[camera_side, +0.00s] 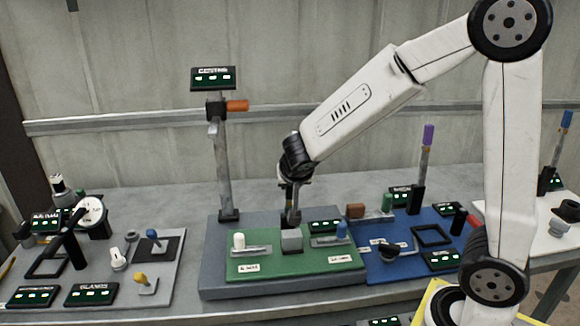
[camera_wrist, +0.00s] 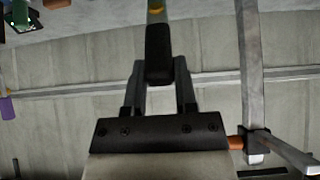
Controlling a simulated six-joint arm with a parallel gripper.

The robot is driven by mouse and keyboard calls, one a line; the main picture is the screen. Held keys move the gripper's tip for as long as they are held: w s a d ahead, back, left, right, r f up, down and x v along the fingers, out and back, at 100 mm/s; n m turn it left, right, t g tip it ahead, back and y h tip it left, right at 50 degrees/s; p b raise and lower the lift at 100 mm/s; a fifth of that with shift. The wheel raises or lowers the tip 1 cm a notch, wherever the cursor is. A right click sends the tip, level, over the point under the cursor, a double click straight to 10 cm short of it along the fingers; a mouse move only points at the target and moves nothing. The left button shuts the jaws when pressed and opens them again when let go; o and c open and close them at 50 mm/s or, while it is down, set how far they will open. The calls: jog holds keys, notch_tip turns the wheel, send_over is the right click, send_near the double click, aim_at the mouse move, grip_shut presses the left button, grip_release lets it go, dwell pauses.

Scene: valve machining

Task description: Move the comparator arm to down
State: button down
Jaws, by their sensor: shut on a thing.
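My gripper (camera_side: 291,216) reaches down behind the small grey block on the green board. In the wrist view my gripper (camera_wrist: 158,90) is shut on a black piece (camera_wrist: 158,52) with a grey bar and a yellow band at its far end. I cannot tell whether this piece belongs to the comparator. A white round dial (camera_side: 91,210) stands at the far left beside a slanted black arm (camera_side: 70,228). No label readable here names the comparator arm.
A grey post with an orange rod (camera_side: 237,105) rises left of my gripper; the rod also shows in the wrist view (camera_wrist: 236,142). The green board (camera_side: 255,268) carries a grey block (camera_side: 292,240). A blue board (camera_side: 400,265) with several parts lies to the right.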

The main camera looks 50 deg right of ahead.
jog(key=shift+s, duration=0.1)
dwell(0.3)
jog(key=shift+s+a+f, duration=1.15)
jog(key=shift+a, duration=0.05)
jog(key=shift+s+a+f, duration=0.1)
jog(key=shift+s+a+f, duration=0.45)
jog(key=shift+f, duration=0.3)
jog(key=shift+s+a+f, duration=0.4)
jog(key=shift+f, duration=0.3)
jog(key=shift+f, duration=0.1)
jog(key=shift+s+a+f, duration=0.2)
jog(key=shift+f, duration=0.4)
jog(key=shift+s+a+f, duration=0.2)
jog(key=shift+s+f, duration=0.05)
jog(key=shift+f, duration=0.35)
jog(key=shift+s+a+f, duration=0.2)
jog(key=shift+f, duration=0.4)
